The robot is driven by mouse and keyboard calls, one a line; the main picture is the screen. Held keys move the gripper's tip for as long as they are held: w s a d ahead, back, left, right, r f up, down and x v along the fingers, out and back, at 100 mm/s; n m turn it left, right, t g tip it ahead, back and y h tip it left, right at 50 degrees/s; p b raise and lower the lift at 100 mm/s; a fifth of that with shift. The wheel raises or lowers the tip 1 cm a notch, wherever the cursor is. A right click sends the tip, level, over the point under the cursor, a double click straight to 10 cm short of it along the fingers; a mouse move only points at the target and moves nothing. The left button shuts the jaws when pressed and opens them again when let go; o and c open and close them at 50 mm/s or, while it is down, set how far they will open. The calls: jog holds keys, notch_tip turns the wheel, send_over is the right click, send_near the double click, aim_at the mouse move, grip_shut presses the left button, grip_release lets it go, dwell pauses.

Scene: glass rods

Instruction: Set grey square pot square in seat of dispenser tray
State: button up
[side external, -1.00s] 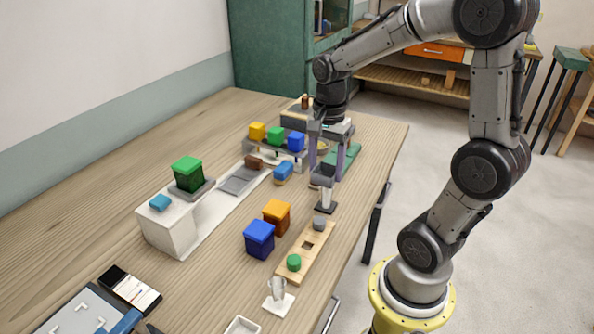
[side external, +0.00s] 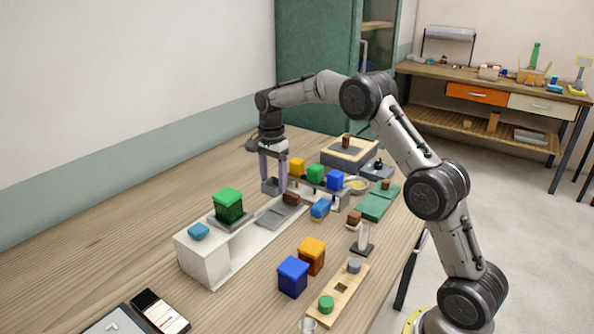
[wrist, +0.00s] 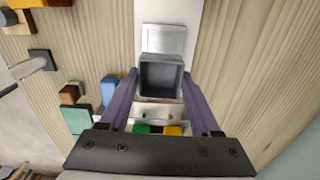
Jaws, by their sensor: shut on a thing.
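The grey square pot (wrist: 160,77) is open-topped with a dark inside. In the wrist view it sits between the two fingers of my gripper (wrist: 160,80), which is shut on it. In the side view my gripper (side external: 273,180) points down, with the pot (side external: 270,187) at its fingertips. The pot appears above the tray, but the exact gap beneath it cannot be told. The dispenser tray (side external: 272,215) is a flat grey piece on a white base; a pale grey square part of it shows just beyond the pot in the wrist view (wrist: 163,40).
A brown block (side external: 291,198) is close by the gripper. Yellow, green and blue boxes (side external: 315,173) stand in a row behind. A green pot (side external: 228,206) stands at the left. Blue and orange pots (side external: 293,276) stand in front. Bare wood lies left of the tray.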

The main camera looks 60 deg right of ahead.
aim_at(269, 192)
jog(key=f, duration=0.1)
jog(key=a+f, duration=0.1)
jog(key=f, duration=0.1)
jog(key=shift+w+a+f, duration=0.15)
jog(key=shift+w+f, duration=0.05)
jog(key=shift+w, duration=0.05)
jog(key=shift+f, duration=2.55)
jog(key=o, duration=1.5)
jog(key=shift+c, duration=0.2)
jog(key=shift+r, duration=0.1)
